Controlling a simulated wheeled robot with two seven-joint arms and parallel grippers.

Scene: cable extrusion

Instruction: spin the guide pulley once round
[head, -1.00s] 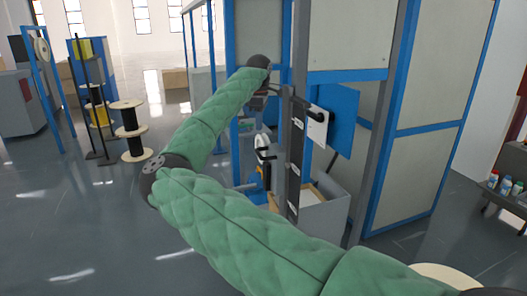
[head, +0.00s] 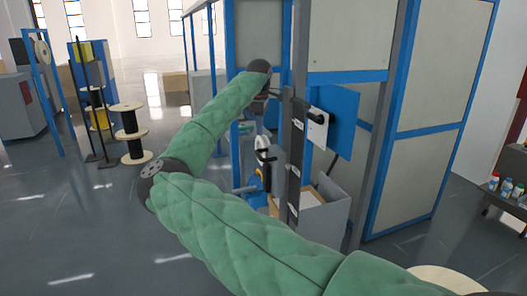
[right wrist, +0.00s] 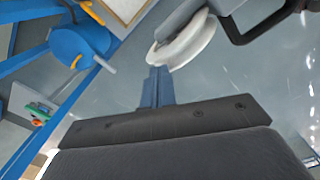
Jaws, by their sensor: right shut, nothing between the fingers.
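The guide pulley is a white grooved wheel (right wrist: 185,45) on a grey arm in the right wrist view. In the head view the pulley (head: 262,143) shows small, left of a dark upright post. My right gripper (right wrist: 157,78) is shut and empty. Its fingertips are close to the lower left rim of the pulley; I cannot tell if they touch it. In the head view my right forearm reaches over to the machine, and the fingers there are too small to make out clearly. My left gripper is not in view.
The dark post (head: 296,155) stands right beside the pulley. A grey bin (head: 333,215) stands below it. A blue-framed cabinet (head: 425,130) is behind on the right. Wooden spools (head: 130,133) stand at the left. A blue drum (right wrist: 80,50) shows in the wrist view.

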